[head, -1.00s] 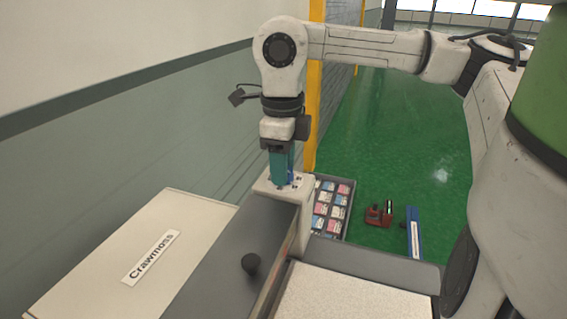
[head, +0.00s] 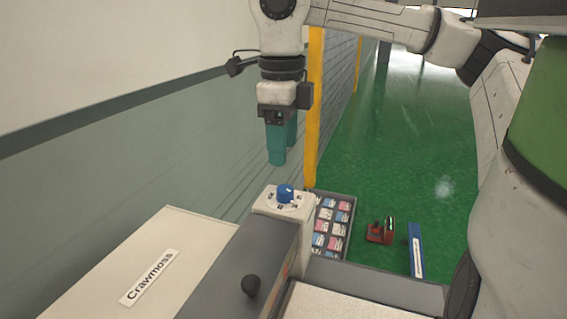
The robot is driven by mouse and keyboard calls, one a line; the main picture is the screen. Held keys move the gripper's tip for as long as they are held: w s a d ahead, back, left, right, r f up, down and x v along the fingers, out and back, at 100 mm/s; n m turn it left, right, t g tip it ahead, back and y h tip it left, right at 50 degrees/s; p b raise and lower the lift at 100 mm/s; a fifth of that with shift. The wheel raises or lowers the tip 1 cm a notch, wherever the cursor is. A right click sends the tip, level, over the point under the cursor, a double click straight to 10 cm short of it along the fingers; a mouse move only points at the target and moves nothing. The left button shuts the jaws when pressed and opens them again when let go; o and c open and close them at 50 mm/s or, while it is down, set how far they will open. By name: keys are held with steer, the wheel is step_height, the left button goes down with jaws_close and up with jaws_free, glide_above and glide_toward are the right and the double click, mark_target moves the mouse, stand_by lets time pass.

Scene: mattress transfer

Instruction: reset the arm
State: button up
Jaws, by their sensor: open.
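My gripper (head: 279,158) has teal fingers and points downward, in the upper middle of the head view. It is open and empty, a little above a blue knob (head: 285,193). The knob sits on the pale end block (head: 272,208) of a machine and has a ring of small marks around it. A clear gap shows between the fingertips and the knob. My arm reaches in from the right at the top of the view, bent down at the elbow.
The machine has a grey top with a black ball-ended lever (head: 251,286). A pale panel labelled "Crawmoss" (head: 149,277) lies left. A tray of small packets (head: 345,232), a red tool (head: 380,232) and a blue bar (head: 416,250) lie right. A yellow post (head: 314,120) stands close behind my gripper.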

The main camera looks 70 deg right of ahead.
steer(key=shift+r, duration=1.05)
